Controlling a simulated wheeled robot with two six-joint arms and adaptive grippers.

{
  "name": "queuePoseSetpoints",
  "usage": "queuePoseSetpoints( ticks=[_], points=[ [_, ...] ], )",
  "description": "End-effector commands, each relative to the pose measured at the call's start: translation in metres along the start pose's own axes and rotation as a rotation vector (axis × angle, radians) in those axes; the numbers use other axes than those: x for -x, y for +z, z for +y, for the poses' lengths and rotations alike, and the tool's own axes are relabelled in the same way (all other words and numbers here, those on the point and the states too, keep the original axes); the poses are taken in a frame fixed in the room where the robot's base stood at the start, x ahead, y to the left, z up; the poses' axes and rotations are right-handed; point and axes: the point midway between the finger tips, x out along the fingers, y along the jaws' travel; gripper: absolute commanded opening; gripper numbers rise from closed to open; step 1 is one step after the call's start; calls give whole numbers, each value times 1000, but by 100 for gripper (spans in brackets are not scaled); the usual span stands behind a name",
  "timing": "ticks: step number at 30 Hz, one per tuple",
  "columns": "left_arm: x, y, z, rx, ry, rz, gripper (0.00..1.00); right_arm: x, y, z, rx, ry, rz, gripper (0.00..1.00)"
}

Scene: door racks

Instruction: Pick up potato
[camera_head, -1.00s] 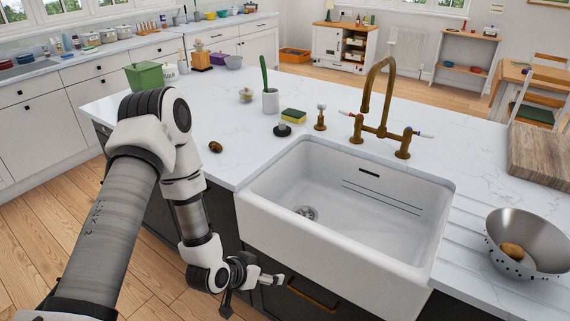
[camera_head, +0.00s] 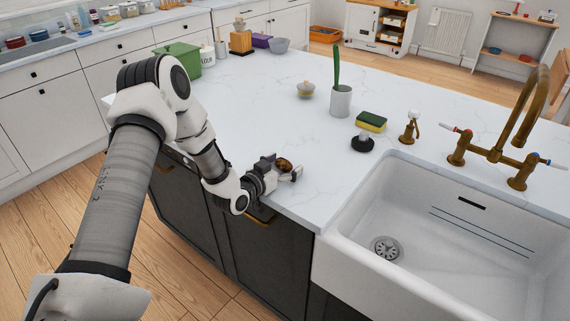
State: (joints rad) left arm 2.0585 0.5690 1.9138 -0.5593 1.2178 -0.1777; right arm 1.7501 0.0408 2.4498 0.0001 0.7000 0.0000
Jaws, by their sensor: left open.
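A small brown potato (camera_head: 285,163) lies on the white marbled worktop near its front edge, left of the sink. My left gripper (camera_head: 283,170) is open at the potato, with its fingers low over the worktop edge. The fingers and wrist hide part of the potato. I cannot tell whether a finger touches it. My right gripper is out of view.
The white sink (camera_head: 335,250) is at right, with a brass tap (camera_head: 490,155) behind it. A black stopper (camera_head: 362,143), a sponge (camera_head: 371,121) and a grey pot (camera_head: 340,101) stand behind the potato. The worktop around them is largely clear.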

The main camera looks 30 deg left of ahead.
Motion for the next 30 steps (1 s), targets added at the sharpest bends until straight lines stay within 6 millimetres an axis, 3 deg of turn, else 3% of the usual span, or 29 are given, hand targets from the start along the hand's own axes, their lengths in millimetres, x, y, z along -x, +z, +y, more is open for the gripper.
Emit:
queuePoseSetpoints(
  ticks=[5, 9, 10, 26, 30],
  points=[
    [0, 0, 0, 1, -1, 0, 87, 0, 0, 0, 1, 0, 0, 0],
    [0, 0, 0, 1, -1, 0, 37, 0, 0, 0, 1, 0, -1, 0],
    [0, 0, 0, 1, -1, -1, 29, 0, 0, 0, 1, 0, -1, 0],
    [1, -4, 0, 1, -1, -1, 29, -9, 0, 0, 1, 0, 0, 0],
    [25, 0, -1, 7, -4, -2, 29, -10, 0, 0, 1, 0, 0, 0]
  ],
)
